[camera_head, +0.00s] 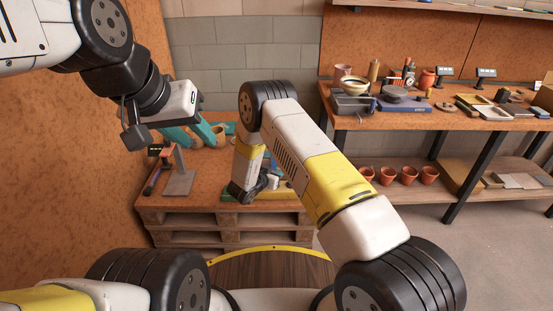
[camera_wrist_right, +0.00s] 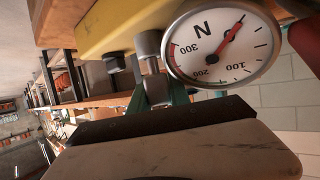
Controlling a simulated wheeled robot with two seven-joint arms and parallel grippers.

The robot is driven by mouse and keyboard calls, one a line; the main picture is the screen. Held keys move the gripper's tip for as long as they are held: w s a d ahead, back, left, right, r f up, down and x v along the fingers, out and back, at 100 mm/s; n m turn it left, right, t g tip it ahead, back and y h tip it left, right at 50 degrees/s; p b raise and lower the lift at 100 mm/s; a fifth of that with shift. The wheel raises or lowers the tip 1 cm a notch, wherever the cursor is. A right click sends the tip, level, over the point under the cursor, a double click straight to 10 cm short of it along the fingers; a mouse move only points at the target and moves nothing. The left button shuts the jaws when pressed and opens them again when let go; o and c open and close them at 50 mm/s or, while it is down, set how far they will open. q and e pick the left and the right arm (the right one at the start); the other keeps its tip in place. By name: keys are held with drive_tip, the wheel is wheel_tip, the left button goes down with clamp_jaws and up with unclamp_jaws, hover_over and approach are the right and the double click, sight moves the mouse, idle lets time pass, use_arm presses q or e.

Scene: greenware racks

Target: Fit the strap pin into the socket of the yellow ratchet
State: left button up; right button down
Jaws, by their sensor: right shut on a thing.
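My left gripper (camera_head: 195,134) shows teal fingers spread apart over the pallet table, in the head view. I cannot tell whether the pin touches or enters a socket. In the head view, my right forearm hides most of this area, including the right fingertips.
A round dial (camera_wrist_right: 222,48) marked N, with a red needle, covers part of the right wrist view. A grey stand (camera_head: 180,180) is on the pallet table (camera_head: 215,187). A workbench (camera_head: 450,118) with pots and tools stands at the right, with terracotta pots (camera_head: 408,174) below.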

drive_tip(key=shift+a+f, duration=0.1)
drive_tip(key=shift+f, duration=0.05)
drive_tip(key=c, duration=1.1)
unclamp_jaws()
drive_tip(key=shift+c, duration=0.2)
drive_tip(key=shift+a, duration=0.1)
drive_tip(key=shift+s, duration=0.1)
drive_tip(key=shift+s+a, duration=0.25)
drive_tip(key=v, duration=0.7)
drive_tip(key=shift+d, duration=0.2)
